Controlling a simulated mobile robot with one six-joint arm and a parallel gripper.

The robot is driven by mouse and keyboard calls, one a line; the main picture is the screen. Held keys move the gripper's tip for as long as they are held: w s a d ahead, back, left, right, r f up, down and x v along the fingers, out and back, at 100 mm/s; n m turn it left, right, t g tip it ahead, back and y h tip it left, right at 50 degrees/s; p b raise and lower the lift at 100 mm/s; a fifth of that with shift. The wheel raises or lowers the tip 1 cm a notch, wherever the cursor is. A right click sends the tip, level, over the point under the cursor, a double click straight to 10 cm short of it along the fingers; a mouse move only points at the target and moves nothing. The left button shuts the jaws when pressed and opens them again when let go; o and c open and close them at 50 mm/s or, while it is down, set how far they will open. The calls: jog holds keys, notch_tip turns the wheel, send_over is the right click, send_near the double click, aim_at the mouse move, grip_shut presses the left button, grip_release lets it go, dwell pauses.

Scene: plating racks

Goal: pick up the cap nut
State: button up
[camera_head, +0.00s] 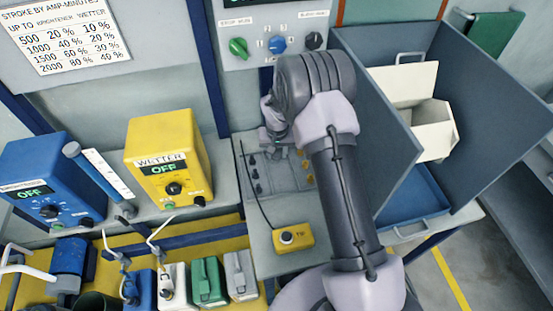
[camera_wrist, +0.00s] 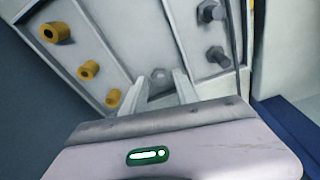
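In the wrist view a light grey hex piece (camera_wrist: 160,74), which looks like the cap nut, sits in the middle compartment of a grey tray. My gripper (camera_wrist: 161,84) is open, with its two pale fingers apart and the hex piece showing between and just beyond their tips. I cannot tell whether the fingers reach around it. The grey tray (camera_head: 272,186) shows there beside the arm.
The tray also holds yellow cylinders (camera_wrist: 88,70) in one compartment and dark bolts (camera_wrist: 213,54) in another. A yellow button box (camera_head: 293,240) stands in front of the tray. A blue-grey walled bin (camera_head: 378,85) with white boxes is right of my arm. The yellow wetter unit (camera_head: 168,150) is left.

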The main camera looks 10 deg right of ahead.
aim_at(277, 157)
grip_shut()
jog(key=shift+r+p, duration=0.3)
jog(key=shift+p, duration=0.1)
jog(key=r+p, duration=0.2)
jog(key=r, duration=0.5)
jog(key=shift+s, duration=0.2)
jog(key=s, duration=1.9)
jog(key=shift+s+f, duration=0.25)
jog(key=shift+f, duration=0.1)
